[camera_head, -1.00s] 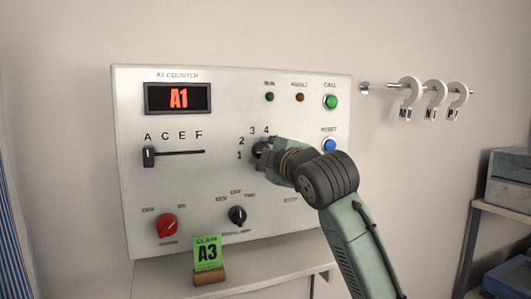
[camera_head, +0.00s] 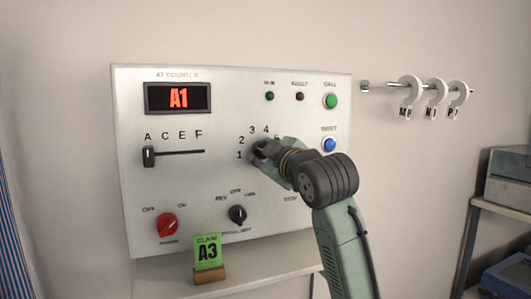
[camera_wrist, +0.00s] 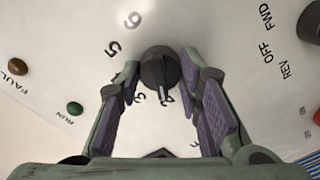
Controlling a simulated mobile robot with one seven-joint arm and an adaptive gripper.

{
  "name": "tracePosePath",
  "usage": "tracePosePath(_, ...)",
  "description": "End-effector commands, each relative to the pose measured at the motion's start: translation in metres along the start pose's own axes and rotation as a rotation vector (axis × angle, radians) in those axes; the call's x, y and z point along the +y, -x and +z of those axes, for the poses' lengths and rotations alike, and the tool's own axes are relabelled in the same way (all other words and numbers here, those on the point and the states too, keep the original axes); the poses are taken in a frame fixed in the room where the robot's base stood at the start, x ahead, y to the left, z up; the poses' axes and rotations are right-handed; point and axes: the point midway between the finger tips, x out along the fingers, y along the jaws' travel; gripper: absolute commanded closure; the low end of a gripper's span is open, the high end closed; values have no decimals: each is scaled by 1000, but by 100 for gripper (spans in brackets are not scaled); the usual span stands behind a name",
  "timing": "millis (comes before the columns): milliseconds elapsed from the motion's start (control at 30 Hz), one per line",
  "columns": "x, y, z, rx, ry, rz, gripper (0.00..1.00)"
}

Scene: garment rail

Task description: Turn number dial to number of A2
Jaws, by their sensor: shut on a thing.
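The dark number dial (camera_wrist: 158,66) sits between the two fingers of my gripper (camera_wrist: 160,70) in the wrist view, with its pale pointer mark toward the bottom of the picture. My gripper is shut on it. In the head view my gripper (camera_head: 262,150) covers most of the dial. The printed 1, 2, 3 and 4 show around it; which number the pointer meets is not clear. The red display (camera_head: 178,97) on the white panel (camera_head: 150,195) reads A1. A green claim card (camera_head: 208,252) below reads A3.
A letter slider (camera_head: 149,156) stands at A. A red knob (camera_head: 167,225) and a black knob (camera_head: 237,215) are below. A green button (camera_head: 331,101) and a blue button (camera_head: 329,145) are at the right. Tagged hooks (camera_head: 410,88) hang on a wall rail.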

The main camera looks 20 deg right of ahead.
Motion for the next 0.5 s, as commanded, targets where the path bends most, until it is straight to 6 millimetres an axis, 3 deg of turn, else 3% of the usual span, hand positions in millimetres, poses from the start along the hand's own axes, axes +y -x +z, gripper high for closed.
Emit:
tracePosePath(200, -1, 0, 1, -2, 0, -3, 95)
tracePosePath(233, -1, 0, 1, -2, 0, -3, 66)
tracePosePath(500, -1, 0, 0, -1, 1, -1, 48)
